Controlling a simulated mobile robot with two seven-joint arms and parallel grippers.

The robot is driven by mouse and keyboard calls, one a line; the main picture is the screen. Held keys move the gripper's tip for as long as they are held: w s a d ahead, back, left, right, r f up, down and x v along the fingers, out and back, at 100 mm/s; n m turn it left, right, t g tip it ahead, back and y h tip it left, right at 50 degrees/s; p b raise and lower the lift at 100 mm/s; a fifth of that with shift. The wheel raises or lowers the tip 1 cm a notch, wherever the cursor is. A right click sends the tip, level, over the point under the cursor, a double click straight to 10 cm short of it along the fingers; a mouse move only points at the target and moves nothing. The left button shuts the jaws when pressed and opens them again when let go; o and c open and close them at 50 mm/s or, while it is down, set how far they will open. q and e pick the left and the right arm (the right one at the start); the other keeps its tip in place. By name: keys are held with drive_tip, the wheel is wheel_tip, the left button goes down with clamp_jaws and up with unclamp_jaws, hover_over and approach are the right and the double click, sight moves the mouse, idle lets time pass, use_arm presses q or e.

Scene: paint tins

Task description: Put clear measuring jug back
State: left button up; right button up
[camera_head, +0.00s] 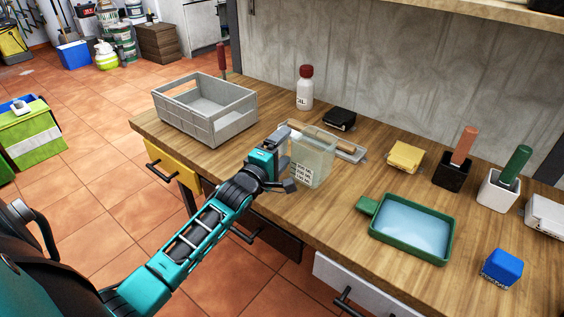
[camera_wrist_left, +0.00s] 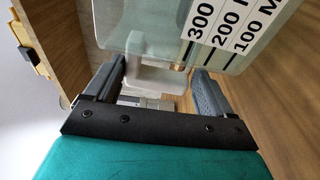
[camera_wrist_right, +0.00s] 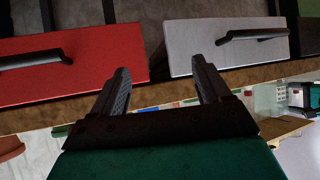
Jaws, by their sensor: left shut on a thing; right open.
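The clear measuring jug (camera_head: 313,157) is upright at the front part of the wooden bench, with black volume marks on its side. My left gripper (camera_head: 286,167) is at the jug's left side, shut on it. In the left wrist view the jug (camera_wrist_left: 165,30) fills the top, and its pale handle (camera_wrist_left: 155,75) lies between the fingers of my left gripper (camera_wrist_left: 158,85). I cannot tell whether the jug's base touches the bench. My right gripper (camera_wrist_right: 160,85) is open and empty in the right wrist view, facing drawer fronts.
A grey crate (camera_head: 205,125) stands left on the bench (camera_head: 335,210). A green paint tray (camera_head: 385,250), yellow block (camera_head: 405,157) and blue box (camera_head: 501,270) are to the right.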

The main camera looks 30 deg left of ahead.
use_arm(q)
drive_tip(key=shift+f, duration=1.5)
drive_tip(key=o, duration=1)
